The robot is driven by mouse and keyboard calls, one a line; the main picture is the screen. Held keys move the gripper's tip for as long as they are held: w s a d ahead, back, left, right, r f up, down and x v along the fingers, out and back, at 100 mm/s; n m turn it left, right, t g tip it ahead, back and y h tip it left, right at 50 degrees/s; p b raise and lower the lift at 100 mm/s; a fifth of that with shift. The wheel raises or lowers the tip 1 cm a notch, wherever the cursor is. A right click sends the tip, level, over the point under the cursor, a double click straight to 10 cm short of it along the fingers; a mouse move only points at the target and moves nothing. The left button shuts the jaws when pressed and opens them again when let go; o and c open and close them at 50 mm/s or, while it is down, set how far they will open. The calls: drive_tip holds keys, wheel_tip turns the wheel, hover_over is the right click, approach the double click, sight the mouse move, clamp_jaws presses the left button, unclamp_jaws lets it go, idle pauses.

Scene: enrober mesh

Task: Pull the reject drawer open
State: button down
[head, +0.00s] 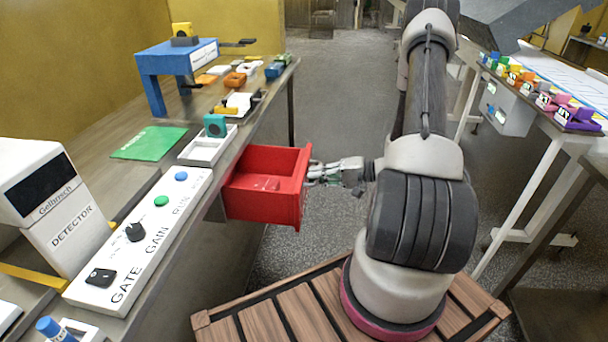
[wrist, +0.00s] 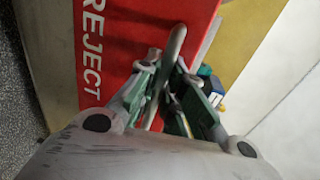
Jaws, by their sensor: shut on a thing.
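The red reject drawer (head: 262,203) sticks out from under the edge of the left bench in the head view, with its inside visible from above. Its red front, lettered REJECT, fills the upper part of the wrist view (wrist: 118,30). A grey bar handle (wrist: 176,48) stands on that front. My gripper (wrist: 168,88) is shut on the handle, with a finger on each side of it. In the head view my gripper (head: 318,172) reaches the drawer front from the right. The fingertips' exact contact on the handle is partly hidden.
The left bench carries a white control panel (head: 145,240), a detector box (head: 50,205), a green mat (head: 150,142) and a white tray (head: 208,146) above the drawer. A right bench (head: 545,120) holds several coloured blocks. Open floor (head: 335,95) lies between the benches.

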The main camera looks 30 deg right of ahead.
drive_tip(key=shift+s+d, duration=0.25)
drive_tip(key=shift+d, duration=0.1)
drive_tip(key=c, duration=1.5)
unclamp_jaws()
drive_tip(key=v, duration=1.2)
